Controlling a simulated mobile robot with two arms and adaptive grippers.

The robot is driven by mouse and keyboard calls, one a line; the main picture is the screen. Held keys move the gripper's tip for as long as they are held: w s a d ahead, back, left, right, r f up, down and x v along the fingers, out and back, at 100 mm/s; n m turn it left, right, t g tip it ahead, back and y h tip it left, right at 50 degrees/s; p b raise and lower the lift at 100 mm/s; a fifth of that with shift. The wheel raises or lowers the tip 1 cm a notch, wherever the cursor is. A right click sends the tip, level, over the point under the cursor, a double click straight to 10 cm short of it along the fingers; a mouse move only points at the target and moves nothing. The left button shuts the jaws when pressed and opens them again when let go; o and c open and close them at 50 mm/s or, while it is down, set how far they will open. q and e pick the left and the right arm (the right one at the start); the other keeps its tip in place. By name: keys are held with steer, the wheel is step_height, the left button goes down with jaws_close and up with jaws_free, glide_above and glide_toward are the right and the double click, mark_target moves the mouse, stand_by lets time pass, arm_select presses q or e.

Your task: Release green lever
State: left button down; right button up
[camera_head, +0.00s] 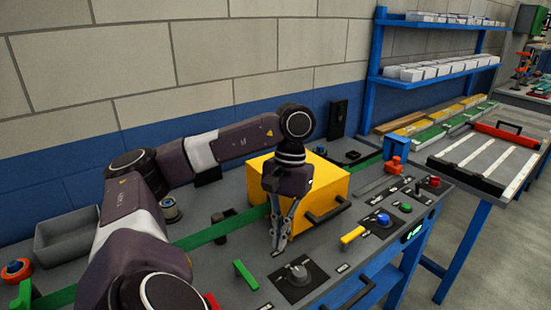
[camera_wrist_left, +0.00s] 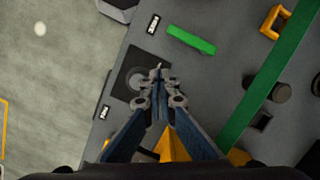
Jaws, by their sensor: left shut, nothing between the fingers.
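Another green upright piece (camera_head: 22,296) is at the lower left of the head view, partly cut off. My right gripper is not in view.
A grey rotary knob on a black plate (camera_head: 280,284) is close to my left fingertips. A yellow box (camera_head: 330,180) with a black handle stands behind the gripper. A yellow lever (camera_head: 352,236) and blue button (camera_head: 383,218) are to the right. A grey bin (camera_head: 68,240) is at left.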

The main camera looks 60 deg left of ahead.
arm_select(q)
steer(key=r, duration=0.1)
steer(key=w+p, duration=0.1)
steer(key=r+p, duration=0.1)
steer(key=shift+w+a+r, duration=0.2)
steer(key=shift+a+r, duration=0.05)
steer(key=shift+r, duration=0.05)
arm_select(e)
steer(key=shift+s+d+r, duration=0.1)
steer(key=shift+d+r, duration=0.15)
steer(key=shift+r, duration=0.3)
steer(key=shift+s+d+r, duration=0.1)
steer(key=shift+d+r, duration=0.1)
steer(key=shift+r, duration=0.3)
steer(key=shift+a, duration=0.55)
